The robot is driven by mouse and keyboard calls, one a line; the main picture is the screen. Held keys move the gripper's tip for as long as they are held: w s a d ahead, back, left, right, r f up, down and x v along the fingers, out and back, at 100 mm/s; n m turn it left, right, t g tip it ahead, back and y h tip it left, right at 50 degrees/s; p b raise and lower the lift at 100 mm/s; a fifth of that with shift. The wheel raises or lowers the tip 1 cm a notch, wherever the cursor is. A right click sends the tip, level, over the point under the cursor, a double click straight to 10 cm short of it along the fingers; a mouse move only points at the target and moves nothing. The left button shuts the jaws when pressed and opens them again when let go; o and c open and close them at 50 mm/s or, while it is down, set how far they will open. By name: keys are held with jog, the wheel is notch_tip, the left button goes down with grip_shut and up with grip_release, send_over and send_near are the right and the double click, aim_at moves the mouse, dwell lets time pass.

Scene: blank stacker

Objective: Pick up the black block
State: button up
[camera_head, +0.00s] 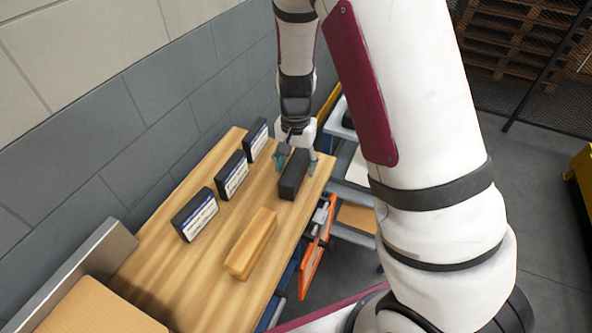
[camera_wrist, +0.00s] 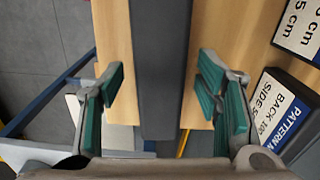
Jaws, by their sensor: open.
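The black block (camera_head: 293,174) is a long dark bar lying on the wooden table near its far right end. In the wrist view the black block (camera_wrist: 162,65) runs lengthwise through the middle of the picture. My gripper (camera_head: 297,156) is over its far end. In the wrist view my gripper (camera_wrist: 160,90) is open, with one green-padded finger on each side of the block. A gap shows between each pad and the block, so neither finger touches it there.
A light wooden block (camera_head: 250,243) lies on the wooden table (camera_head: 165,270) in front of the black block. Several dark labelled boxes (camera_head: 232,176) stand in a row along the wall side. One labelled box (camera_wrist: 285,112) is close to my right-hand finger in the wrist view.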

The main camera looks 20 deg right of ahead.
jog(key=shift+f, duration=0.6)
grip_shut()
jog(key=shift+r, duration=0.15)
